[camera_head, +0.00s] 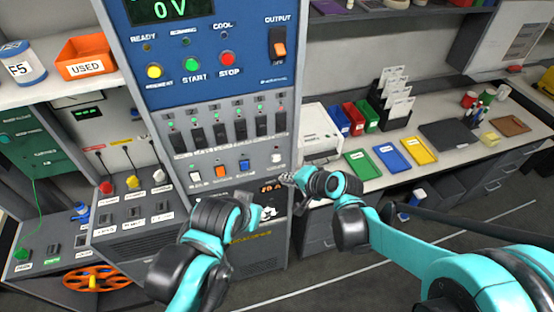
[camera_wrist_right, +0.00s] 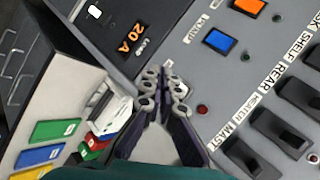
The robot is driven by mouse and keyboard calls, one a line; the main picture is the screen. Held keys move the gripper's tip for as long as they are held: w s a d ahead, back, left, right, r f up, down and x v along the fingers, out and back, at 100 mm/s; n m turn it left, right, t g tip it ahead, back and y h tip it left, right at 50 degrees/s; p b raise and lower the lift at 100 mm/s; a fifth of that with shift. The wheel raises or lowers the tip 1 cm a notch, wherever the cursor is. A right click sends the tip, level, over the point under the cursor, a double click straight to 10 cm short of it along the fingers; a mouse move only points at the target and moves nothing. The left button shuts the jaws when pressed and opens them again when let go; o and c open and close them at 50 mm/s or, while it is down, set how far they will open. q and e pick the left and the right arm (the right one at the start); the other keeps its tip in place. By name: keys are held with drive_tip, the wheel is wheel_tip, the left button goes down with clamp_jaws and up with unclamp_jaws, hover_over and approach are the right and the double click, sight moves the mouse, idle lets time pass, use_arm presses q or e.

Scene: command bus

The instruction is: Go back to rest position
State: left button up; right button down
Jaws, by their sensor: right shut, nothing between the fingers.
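My right gripper (camera_head: 284,178) is shut and empty in front of the lower right part of the blue and grey control panel (camera_head: 215,95). In the right wrist view its fingertips (camera_wrist_right: 165,88) meet, close to the panel face, beside the "20 A" display (camera_wrist_right: 130,32) and a blue switch (camera_wrist_right: 219,41). I cannot tell whether they touch the panel. My left gripper (camera_head: 268,212) is low in front of the panel, partly hidden by its own arm; its fingers are too small to read.
An orange "USED" bin (camera_head: 86,60) stands on the left shelf. Floor shows at the lower right.

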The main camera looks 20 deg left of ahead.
idle(0.3)
drive_tip(key=s+d+f+n+h+b, duration=0.1)
drive_tip(key=s+d+b, duration=0.4)
drive_tip(key=d, duration=0.5)
drive_tip(key=s+d+f+n+t+h+b, duration=0.1)
drive_tip(key=s+d+f+h+b, duration=0.3)
drive_tip(key=d, duration=0.7)
drive_tip(key=s+d+f+n+h+b, duration=0.2)
drive_tip(key=s+d+f+b, duration=0.3)
drive_tip(key=d, duration=0.5)
drive_tip(key=shift+s+d+t+h+b, duration=0.25)
drive_tip(key=shift+s+t+h+b, duration=0.15)
drive_tip(key=shift+s+h+b, duration=0.25)
